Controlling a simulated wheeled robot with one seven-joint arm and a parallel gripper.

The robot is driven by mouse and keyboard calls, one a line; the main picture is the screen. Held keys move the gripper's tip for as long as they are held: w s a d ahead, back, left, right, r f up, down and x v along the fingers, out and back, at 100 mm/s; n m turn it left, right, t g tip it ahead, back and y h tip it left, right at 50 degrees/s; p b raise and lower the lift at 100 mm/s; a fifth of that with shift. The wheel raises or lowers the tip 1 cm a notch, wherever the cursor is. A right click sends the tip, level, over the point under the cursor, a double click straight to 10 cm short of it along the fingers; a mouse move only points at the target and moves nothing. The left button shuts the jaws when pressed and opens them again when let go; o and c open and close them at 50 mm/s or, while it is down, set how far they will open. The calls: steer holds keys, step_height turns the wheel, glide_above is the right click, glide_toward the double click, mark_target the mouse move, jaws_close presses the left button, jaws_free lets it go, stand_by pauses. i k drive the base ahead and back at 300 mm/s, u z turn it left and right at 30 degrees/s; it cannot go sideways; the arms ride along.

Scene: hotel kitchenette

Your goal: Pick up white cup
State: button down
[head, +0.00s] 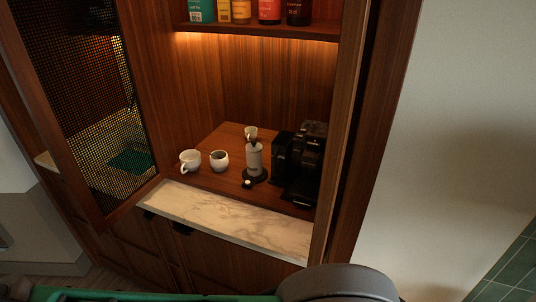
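A white cup (190,160) with a handle stands upright near the left front of the wooden counter. A second light cup (219,160) with a dark inside stands just right of it. My gripper is not visible. Nothing is seen touching the cups.
A pale frother-like cylinder (255,160) stands on a dark base beside a black coffee machine (307,158). A marble ledge (220,214) runs along the front and is clear. A mesh door panel (85,100) is at left.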

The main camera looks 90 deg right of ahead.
mark_target(189, 164)
steer(key=u, duration=0.15)
steer(key=i, duration=0.25)
steer(key=z, duration=3.75)
